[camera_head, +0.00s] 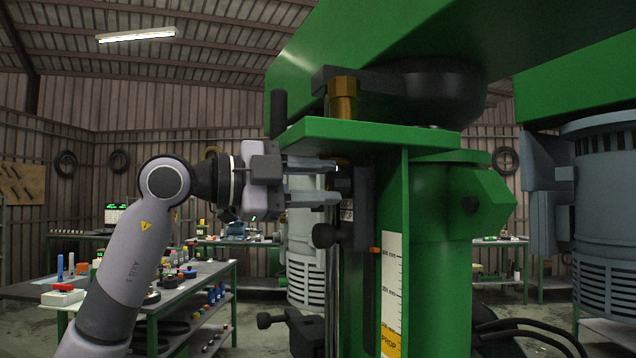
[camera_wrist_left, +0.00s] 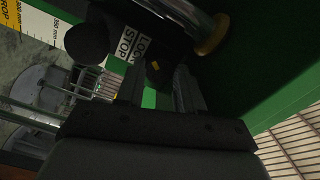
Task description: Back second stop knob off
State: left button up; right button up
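My left gripper (camera_head: 336,182) reaches in from the left at the machine's upper stop block (camera_head: 363,205). Its two fingers are apart, one above the other, with tips close to the block. In the left wrist view the gripper (camera_wrist_left: 160,85) has a dark part (camera_wrist_left: 163,70) with a small yellow mark near its tips; I cannot tell whether they touch it. A black round knob (camera_head: 325,235) sticks out left just below the fingers; this knob (camera_wrist_left: 86,40) also shows beside the LOCK STOP label (camera_wrist_left: 130,46). A lower stop block (camera_head: 306,332) carries another black knob (camera_head: 265,321).
The green machine column (camera_head: 440,265) and overhanging head (camera_head: 400,40) are close on the right. A green plate (camera_head: 350,132) lies just above the gripper. A millimetre scale (camera_head: 392,290) faces me. A workbench (camera_head: 190,285) with small parts stands at left.

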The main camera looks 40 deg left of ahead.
pick_arm(q)
jog(key=o, duration=0.3)
jog(key=shift+a, duration=0.1)
